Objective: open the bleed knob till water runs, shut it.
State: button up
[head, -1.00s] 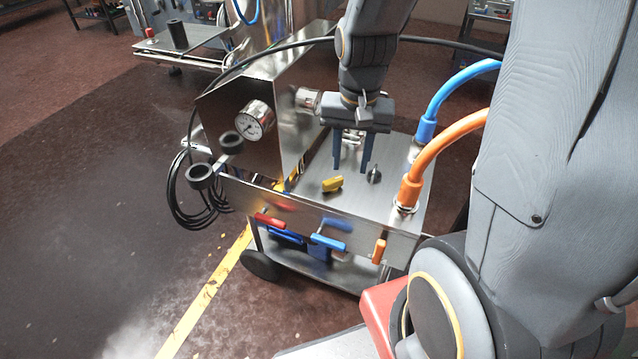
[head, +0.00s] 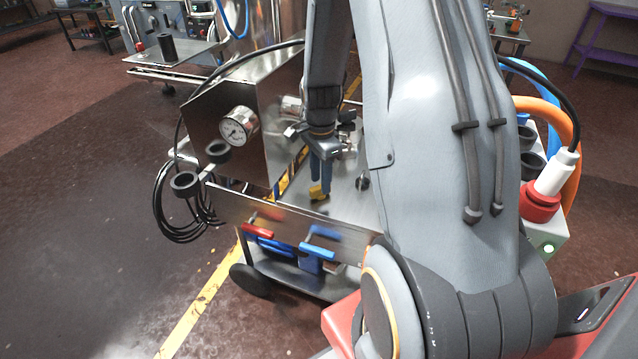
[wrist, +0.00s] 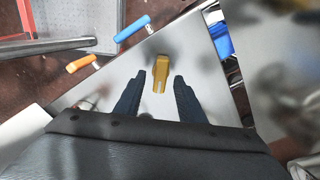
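A yellow knob (head: 318,192) stands on the steel top of the cart (head: 343,205). A small dark knob (head: 362,183) stands to its right; I cannot tell by a label which is the bleed knob. My gripper (head: 320,184) points down at the yellow knob. In the wrist view my gripper (wrist: 160,78) is open, its two dark fingers apart. The yellow knob (wrist: 160,70) shows between and just beyond the tips, with a gap on both sides. I cannot tell the height left above it. I see no running water.
A pressure gauge (head: 240,126) sits on the steel box at left. Red (head: 258,230) and blue (head: 318,250) levers line the cart's front. An orange lever (wrist: 82,64) shows in the wrist view. Hoses, including an orange one (head: 548,115), rise at right, partly behind my arm.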

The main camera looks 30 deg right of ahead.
jog(key=shift+f, duration=1.1)
grip_shut()
